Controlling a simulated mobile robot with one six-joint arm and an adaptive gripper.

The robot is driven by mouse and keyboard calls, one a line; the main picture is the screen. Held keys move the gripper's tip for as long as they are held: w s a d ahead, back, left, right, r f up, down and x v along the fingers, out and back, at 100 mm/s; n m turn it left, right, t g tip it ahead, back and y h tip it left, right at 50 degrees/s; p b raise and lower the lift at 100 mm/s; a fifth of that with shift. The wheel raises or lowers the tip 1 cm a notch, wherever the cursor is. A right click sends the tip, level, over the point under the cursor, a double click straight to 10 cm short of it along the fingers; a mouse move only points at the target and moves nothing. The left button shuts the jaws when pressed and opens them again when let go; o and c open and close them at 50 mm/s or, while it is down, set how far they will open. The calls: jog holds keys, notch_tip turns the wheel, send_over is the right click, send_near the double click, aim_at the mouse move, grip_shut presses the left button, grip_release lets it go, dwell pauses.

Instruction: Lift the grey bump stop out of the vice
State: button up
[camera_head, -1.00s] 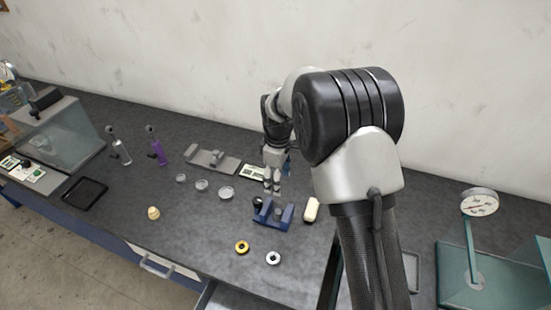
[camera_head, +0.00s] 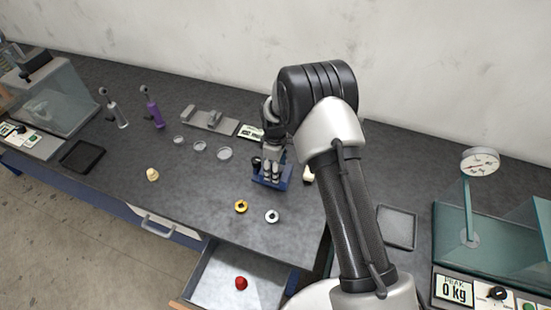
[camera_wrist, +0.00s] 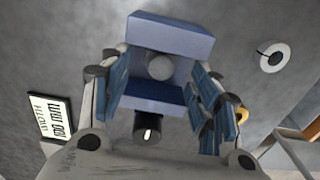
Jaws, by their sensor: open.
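The blue vice (camera_head: 284,184) stands on the dark bench, partly hidden behind my gripper in the head view. In the wrist view the vice (camera_wrist: 170,38) fills the upper middle, with its black screw knob (camera_wrist: 148,128) below. The grey bump stop (camera_wrist: 159,67) shows as a round grey end between the vice's two blue jaws; it is hidden in the head view. My gripper (camera_head: 271,174) is over the vice. In the wrist view my gripper (camera_wrist: 160,85) is open, its blue-padded fingers on either side of the vice and bump stop, with nothing held.
A yellow ring (camera_head: 241,206) and a white ring (camera_head: 272,216) lie in front of the vice. A cream block (camera_head: 308,174) is close on its right. An open drawer (camera_head: 220,277) holds a red piece (camera_head: 241,283). Grey dishes (camera_head: 199,146) lie to the left.

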jog(key=shift+f, duration=1.1)
jog(key=shift+c, duration=0.3)
jog(key=c, duration=1)
jog(key=shift+c, duration=0.2)
jog(key=shift+a+b, duration=0.2)
jog(key=shift+b, duration=0.15)
jog(key=shift+w+r, duration=0.1)
jog(key=shift+r+p, duration=1.75)
jog(key=shift+r, duration=1.7)
jog(key=shift+f, duration=0.1)
